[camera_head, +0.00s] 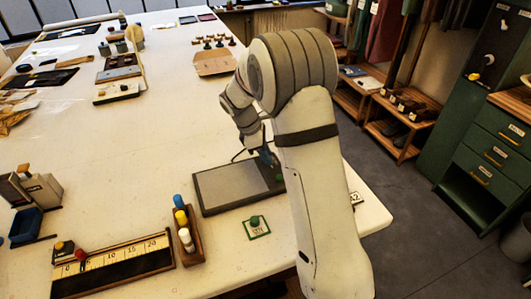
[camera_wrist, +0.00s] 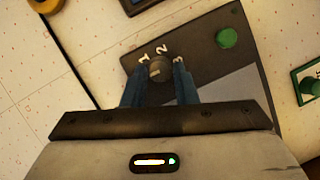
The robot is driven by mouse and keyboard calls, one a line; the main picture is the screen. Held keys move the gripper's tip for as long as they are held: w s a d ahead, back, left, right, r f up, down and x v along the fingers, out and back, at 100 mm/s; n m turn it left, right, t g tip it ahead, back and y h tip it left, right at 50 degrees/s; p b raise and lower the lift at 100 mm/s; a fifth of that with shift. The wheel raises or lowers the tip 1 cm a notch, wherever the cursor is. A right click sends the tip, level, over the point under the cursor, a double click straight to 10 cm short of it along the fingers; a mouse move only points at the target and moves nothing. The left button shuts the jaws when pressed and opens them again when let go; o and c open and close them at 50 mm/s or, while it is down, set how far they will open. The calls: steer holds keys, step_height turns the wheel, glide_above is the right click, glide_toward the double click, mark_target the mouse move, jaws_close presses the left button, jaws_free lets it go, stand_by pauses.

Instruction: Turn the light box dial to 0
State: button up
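The light box (camera_head: 232,188) is a dark flat panel with a grey face, lying on the table under my arm. In the wrist view its dark frame (camera_wrist: 205,58) carries a small round dark dial (camera_wrist: 160,68). Numerals 1, 2 and 3 show around the dial; no 0 is visible, and the side behind the left finger is hidden. My gripper (camera_wrist: 161,72) has its two blue fingers at either side of the dial, close to it. I cannot tell whether they touch it. In the head view my arm hides the dial, and the gripper (camera_head: 266,152) shows only partly.
A green knob (camera_wrist: 227,38) sits on the same frame, away from the fingers. A wooden holder with bottles (camera_head: 187,235) and a ruler board (camera_head: 115,265) stand left. The table's middle is clear.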

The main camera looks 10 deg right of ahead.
steer(key=o, duration=0.3)
steer(key=v, duration=0.7)
steer(key=shift+a+r+b, duration=0.15)
steer(key=shift+r+b, duration=0.2)
steer(key=shift+b, duration=0.05)
steer(key=s+d+r+m+t+y, duration=0.25)
steer(key=s+r+m, duration=0.45)
steer(key=s, duration=0.5)
steer(key=s+m, duration=0.3)
steer(key=s, duration=0.2)
steer(key=s+d+m+t+y, duration=0.1)
steer(key=s+m, duration=0.1)
steer(key=s, duration=0.4)
steer(key=s+f+m+y, duration=0.1)
steer(key=s+m, duration=0.2)
steer(key=s, duration=0.2)
steer(key=shift+s+d+m+t, duration=0.2)
steer(key=shift+s+m+t, duration=0.05)
steer(key=shift+s+m, duration=0.1)
